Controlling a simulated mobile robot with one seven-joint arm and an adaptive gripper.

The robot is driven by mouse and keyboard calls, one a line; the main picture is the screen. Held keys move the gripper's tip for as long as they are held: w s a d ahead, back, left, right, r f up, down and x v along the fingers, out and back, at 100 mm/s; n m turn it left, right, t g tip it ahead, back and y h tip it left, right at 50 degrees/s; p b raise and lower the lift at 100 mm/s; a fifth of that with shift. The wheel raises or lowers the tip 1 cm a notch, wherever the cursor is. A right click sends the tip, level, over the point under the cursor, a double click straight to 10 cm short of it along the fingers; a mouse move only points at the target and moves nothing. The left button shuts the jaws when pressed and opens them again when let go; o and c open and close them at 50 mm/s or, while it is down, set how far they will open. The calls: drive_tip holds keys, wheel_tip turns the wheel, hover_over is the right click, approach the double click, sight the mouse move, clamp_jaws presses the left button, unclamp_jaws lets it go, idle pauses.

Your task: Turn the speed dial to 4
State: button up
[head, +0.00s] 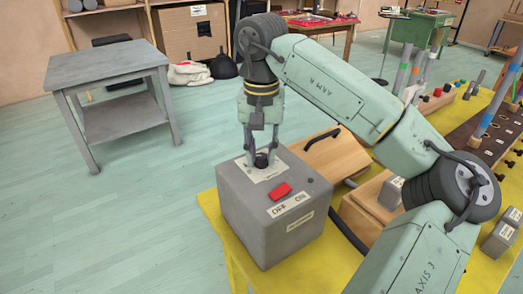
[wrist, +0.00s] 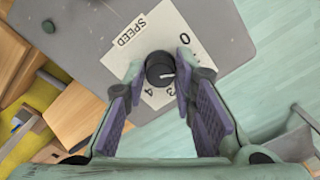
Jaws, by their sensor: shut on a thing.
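The speed dial (wrist: 159,66) is a round black knob on a white scale plate (wrist: 137,37) marked SPEED. A short white mark on the knob points right in the wrist view. A 0 shows at the plate's upper right and a 4 at its lower left; other figures are partly hidden. The plate is on top of a grey box (head: 268,235), which also carries a red switch (head: 280,191) with an OFF/ON label. My gripper (head: 262,155) points down over the box, its two fingers on either side of the dial, shut on it.
The box stands on a yellow-topped table (head: 212,205). A wooden sloped block (head: 333,152) with a black handle is just behind it. Wooden and grey blocks lie to the right. A grey side table (head: 110,65) stands apart at left, with open floor between.

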drive_tip(key=shift+m, duration=0.3)
clamp_jaws()
drive_tip(key=m+b, duration=0.1)
drive_tip(key=m, duration=0.4)
drive_tip(key=m+b, duration=0.1)
drive_tip(key=m, duration=0.5)
drive_tip(key=shift+m, duration=0.4)
drive_tip(key=m+b, duration=0.1)
drive_tip(key=m, duration=1)
drive_tip(key=shift+b, duration=0.35)
drive_tip(key=shift+m, duration=0.3)
drive_tip(key=o, duration=1)
unclamp_jaws()
drive_tip(key=shift+o, duration=0.2)
